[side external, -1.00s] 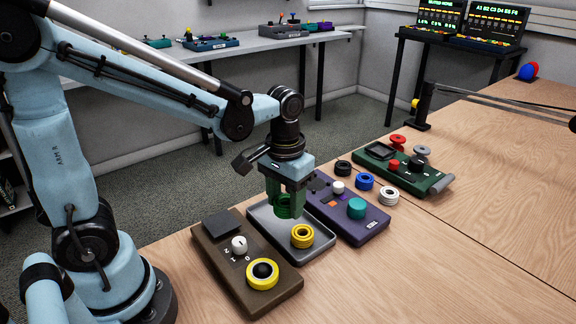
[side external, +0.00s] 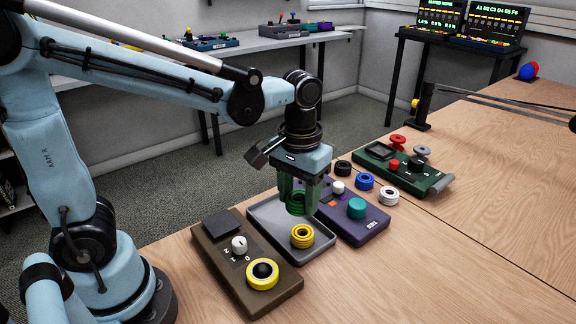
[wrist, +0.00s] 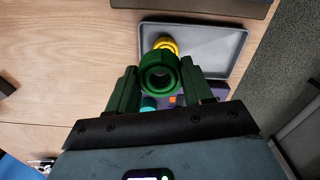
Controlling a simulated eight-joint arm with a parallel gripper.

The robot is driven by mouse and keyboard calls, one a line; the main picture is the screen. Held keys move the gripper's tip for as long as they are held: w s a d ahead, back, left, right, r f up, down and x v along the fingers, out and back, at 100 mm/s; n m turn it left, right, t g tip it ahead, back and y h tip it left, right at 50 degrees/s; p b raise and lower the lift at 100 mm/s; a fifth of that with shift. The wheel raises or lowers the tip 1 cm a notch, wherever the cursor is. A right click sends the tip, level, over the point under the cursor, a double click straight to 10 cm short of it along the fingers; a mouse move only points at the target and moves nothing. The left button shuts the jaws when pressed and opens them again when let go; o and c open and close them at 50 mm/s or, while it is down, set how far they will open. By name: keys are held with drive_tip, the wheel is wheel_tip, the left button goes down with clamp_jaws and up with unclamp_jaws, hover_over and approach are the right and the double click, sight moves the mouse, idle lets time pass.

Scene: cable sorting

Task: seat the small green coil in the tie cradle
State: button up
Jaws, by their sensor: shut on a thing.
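My gripper (side external: 298,206) is shut on the small green coil (side external: 296,201) and holds it in the air near the edge between the grey tray and the purple panel. In the wrist view the coil (wrist: 147,71) sits upright between the two green fingers of my gripper (wrist: 160,80), its round hole facing the camera. The dark green fingers partly hide the coil in the side view. I cannot tell for certain which thing is the tie cradle.
The grey tray (side external: 270,214) holds a yellow coil (side external: 302,236). A brown panel (side external: 219,262) is left of it, the purple panel (side external: 374,223) right. Black, blue (side external: 364,181) and white (side external: 388,196) coils lie beyond, near a green panel (side external: 431,186).

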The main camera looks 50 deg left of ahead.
drive_tip(key=shift+w+a+f+n, duration=0.75)
drive_tip(key=shift+w+a, duration=1.25)
drive_tip(key=shift+w, duration=0.55)
drive_tip(key=shift+w+a+f+n, duration=0.6)
drive_tip(key=shift+w+a+f, duration=0.25)
drive_tip(key=shift+w+a, duration=1.45)
drive_tip(key=shift+w+a+f+n, duration=0.75)
drive_tip(key=shift+w+a, duration=0.95)
drive_tip(key=shift+w, duration=1.15)
drive_tip(key=shift+f, duration=0.8)
drive_tip(key=shift+f, duration=0.35)
drive_tip(key=shift+f, duration=0.65)
